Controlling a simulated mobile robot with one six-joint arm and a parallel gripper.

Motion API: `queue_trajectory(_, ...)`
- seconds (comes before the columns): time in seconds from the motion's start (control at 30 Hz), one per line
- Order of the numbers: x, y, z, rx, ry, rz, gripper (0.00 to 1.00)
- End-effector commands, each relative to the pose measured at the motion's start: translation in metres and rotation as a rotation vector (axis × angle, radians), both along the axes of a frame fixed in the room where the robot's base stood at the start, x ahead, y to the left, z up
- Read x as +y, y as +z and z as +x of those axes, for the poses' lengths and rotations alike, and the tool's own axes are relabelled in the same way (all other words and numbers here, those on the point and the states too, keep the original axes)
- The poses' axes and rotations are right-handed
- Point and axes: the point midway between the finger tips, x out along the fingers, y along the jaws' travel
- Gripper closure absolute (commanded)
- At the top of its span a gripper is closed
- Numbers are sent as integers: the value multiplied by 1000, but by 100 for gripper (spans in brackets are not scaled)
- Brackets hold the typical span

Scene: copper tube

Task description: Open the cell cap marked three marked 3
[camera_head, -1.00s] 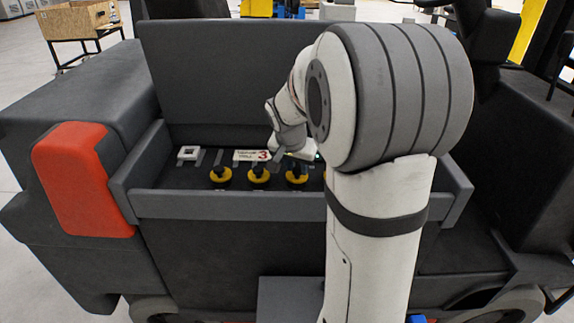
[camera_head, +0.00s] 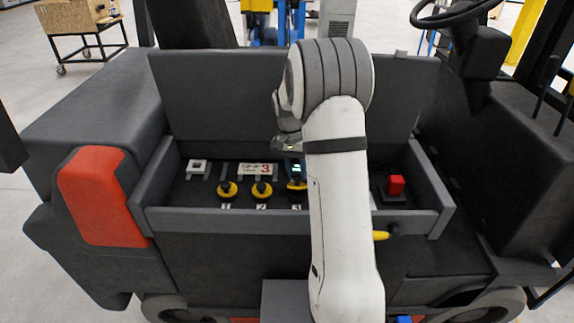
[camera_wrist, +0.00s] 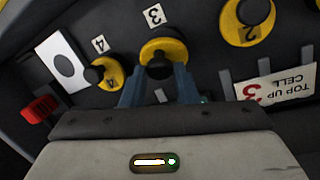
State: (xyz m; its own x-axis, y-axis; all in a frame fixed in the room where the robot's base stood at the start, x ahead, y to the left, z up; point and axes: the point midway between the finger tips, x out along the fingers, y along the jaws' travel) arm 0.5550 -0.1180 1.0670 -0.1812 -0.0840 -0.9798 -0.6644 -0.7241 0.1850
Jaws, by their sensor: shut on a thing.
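The cell cap marked 3 is a yellow disc with a black knob (camera_wrist: 160,64). In the wrist view it sits in the middle, with the white "3" label (camera_wrist: 154,15) just above it. In the head view cap 3 (camera_head: 297,185) is partly hidden by my arm, with its label below. My gripper (camera_wrist: 160,82) is shut on the knob of cap 3, one finger on each side. In the head view my gripper (camera_head: 293,168) is just above and behind that cap. I cannot tell whether the cap has turned or lifted.
Cap 2 (camera_wrist: 247,20) and cap 4 (camera_wrist: 104,73) flank it. Cap 1 (camera_head: 227,190) is further left. A white sign, "TOP UP CELL 3" (camera_head: 258,170), stands behind. A red switch (camera_head: 395,186) is at the right. The tray's front wall (camera_head: 220,220) and raised lid bound the space.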

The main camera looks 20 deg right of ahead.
Motion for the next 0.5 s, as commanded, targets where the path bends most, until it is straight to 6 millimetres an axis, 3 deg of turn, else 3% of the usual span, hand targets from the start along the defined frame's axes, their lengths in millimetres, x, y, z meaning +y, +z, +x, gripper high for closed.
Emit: queue_trajectory(0.5,-1,-2,4,49,0,23,96)
